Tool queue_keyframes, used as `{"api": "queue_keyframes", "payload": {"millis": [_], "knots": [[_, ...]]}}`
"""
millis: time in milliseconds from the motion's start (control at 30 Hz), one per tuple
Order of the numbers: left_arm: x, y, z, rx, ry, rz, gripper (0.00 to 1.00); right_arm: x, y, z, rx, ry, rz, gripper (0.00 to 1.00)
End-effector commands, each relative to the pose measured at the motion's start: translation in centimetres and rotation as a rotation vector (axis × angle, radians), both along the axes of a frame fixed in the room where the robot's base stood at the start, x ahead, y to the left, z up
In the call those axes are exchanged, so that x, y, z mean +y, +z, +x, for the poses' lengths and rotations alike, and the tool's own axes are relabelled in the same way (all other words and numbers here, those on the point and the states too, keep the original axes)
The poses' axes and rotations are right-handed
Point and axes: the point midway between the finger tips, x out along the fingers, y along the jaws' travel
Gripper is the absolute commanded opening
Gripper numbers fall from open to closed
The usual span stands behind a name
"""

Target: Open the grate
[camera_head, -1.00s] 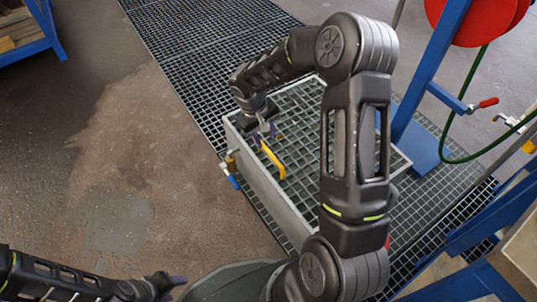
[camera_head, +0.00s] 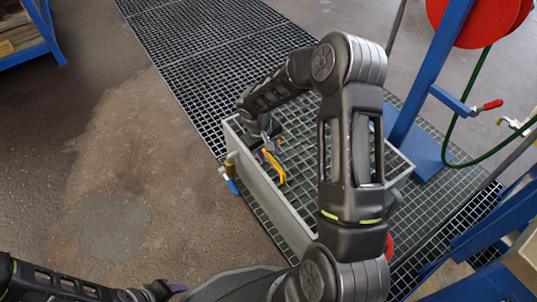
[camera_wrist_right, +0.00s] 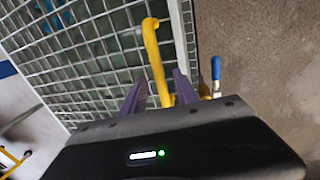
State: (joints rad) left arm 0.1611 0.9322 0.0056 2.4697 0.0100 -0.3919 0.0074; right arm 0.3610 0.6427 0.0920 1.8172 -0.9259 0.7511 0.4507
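The grate (camera_head: 312,152) is a grey mesh panel lying flat on top of a grey box (camera_head: 265,190); its right part is hidden behind my right arm. It also shows in the right wrist view (camera_wrist_right: 80,50). A yellow bar handle (camera_head: 275,169) sits near its left edge. My right gripper (camera_head: 268,146) is over that edge, at the handle. In the right wrist view its two purple fingers (camera_wrist_right: 160,80) stand apart, with the yellow handle (camera_wrist_right: 152,45) between them and small gaps at the sides. My left gripper (camera_head: 168,290) is at the bottom edge; its fingers are unclear.
A blue-handled valve (camera_head: 231,182) sticks out beside the box's left side. A blue frame (camera_head: 422,85) with a red reel (camera_head: 478,18) and green hose stands at the right. Floor grating (camera_head: 200,70) runs behind.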

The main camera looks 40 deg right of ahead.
Motion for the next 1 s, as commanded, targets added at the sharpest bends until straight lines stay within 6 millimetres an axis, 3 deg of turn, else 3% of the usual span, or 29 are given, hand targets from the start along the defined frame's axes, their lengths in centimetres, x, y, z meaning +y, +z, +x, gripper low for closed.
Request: {"api": "queue_keyframes", "payload": {"millis": [167,600,1000], "knots": [[0.00,0.04,0.01,0.000,0.000,0.000,0.52,-0.01,0.05,0.00,0.000,0.000,0.000,0.36],[0.00,0.04,0.00,0.000,0.000,0.000,0.52,-0.01,0.05,-0.01,0.000,0.000,0.000,0.00],[0.00,0.04,0.00,0.000,0.000,0.000,0.52,-0.01,0.05,-0.02,0.001,0.000,0.000,0.00]]}}
